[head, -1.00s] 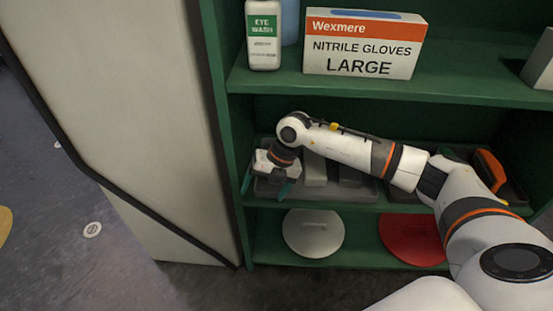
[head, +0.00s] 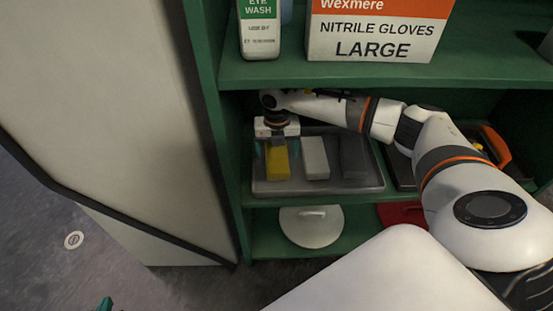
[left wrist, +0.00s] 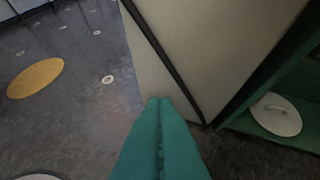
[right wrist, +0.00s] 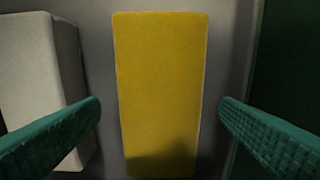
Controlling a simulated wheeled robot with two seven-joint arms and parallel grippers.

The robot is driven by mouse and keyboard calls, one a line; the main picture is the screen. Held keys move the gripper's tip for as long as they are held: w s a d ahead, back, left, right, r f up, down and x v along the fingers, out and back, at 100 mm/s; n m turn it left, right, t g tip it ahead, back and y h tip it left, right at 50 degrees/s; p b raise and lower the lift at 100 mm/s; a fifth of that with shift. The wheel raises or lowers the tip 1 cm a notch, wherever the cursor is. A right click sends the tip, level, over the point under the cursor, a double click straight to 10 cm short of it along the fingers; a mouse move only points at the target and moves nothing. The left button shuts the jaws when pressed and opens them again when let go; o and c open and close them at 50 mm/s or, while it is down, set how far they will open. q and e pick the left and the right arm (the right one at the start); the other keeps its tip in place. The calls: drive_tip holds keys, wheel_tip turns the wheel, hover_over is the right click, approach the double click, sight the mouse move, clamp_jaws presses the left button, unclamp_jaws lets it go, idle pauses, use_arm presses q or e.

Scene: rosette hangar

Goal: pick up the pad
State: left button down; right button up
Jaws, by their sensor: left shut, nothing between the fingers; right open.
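A yellow pad (head: 278,165) lies at the left end of a grey tray (head: 330,186) on the green shelf. A light grey pad (head: 315,158) and a dark grey pad (head: 353,157) lie beside it. My right gripper (head: 276,150) is open over the yellow pad. In the right wrist view the yellow pad (right wrist: 158,70) stands between the open fingers, with gaps on both sides; the light grey pad (right wrist: 38,70) is partly behind the left finger. My left gripper (left wrist: 160,103) is shut and empty; only its tip (head: 105,304) shows in the head view.
The shelf board above carries a glove box (head: 378,30) and an eye wash bottle (head: 259,30). A green side wall (head: 215,110) stands close left of the tray. A white lid (head: 310,228) and a partly hidden red one (head: 396,212) are below.

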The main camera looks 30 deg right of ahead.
use_arm(q)
drive_tip(key=shift+w+d+r+t+h, duration=0.15)
drive_tip(key=shift+w+d+r+t, duration=0.1)
drive_tip(key=shift+w+r+t, duration=0.25)
drive_tip(key=shift+w+d+r+t+h, duration=0.15)
drive_tip(key=shift+w+d+r+t, duration=0.05)
drive_tip(key=shift+w+r+t, duration=0.3)
use_arm(e)
drive_tip(key=shift+f, duration=1.25)
drive_tip(key=c, duration=1.1)
drive_tip(key=shift+o, duration=0.2)
use_arm(q)
drive_tip(key=shift+f, duration=0.1)
use_arm(e)
drive_tip(key=shift+r, duration=0.1)
